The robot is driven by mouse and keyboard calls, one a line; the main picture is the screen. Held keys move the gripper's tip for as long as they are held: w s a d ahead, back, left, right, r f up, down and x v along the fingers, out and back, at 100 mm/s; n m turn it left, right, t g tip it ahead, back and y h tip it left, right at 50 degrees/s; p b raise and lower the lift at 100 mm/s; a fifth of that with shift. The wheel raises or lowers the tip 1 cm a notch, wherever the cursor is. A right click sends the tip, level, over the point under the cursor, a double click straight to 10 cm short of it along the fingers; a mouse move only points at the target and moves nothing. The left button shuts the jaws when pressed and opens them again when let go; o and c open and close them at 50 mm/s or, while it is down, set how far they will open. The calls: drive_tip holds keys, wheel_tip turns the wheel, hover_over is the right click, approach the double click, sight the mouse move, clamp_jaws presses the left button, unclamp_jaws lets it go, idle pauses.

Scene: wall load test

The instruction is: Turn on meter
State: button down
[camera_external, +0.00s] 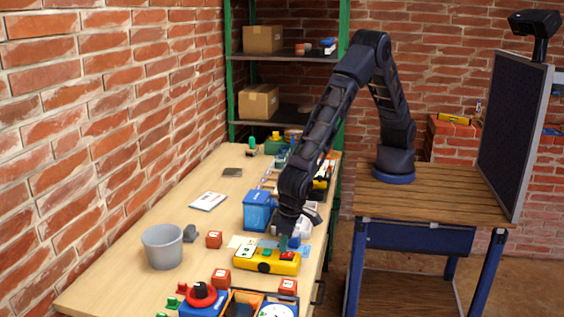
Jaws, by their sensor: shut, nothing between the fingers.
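A yellow box-shaped device (258,265), which looks like the meter, lies near the front right edge of the table. It has dark round parts on its front, a pale panel on top and a small red part (287,254) at its right end. My gripper (285,243) points down from above, just over or behind the red part. Its fingers are shut and empty. I cannot tell whether the fingertips touch the device, and part of its top is hidden behind them.
A blue bin (257,210) stands close behind the device. Small red cubes (221,277), a grey bucket (162,246) and a blue box with a red knob (203,298) are nearby. The table's (135,272) left side is mostly clear. A brick wall borders it.

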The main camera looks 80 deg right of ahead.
drive_tip(key=shift+s, duration=0.15)
drive_tip(key=shift+s+r, duration=0.2)
drive_tip(key=shift+s, duration=0.45)
drive_tip(key=shift+r, duration=0.15)
wheel_tip(320, 180, up, 14)
drive_tip(key=w, duration=0.2)
drive_tip(key=shift+w+f, duration=0.25)
drive_tip(key=shift+w, duration=0.1)
idle(0.3)
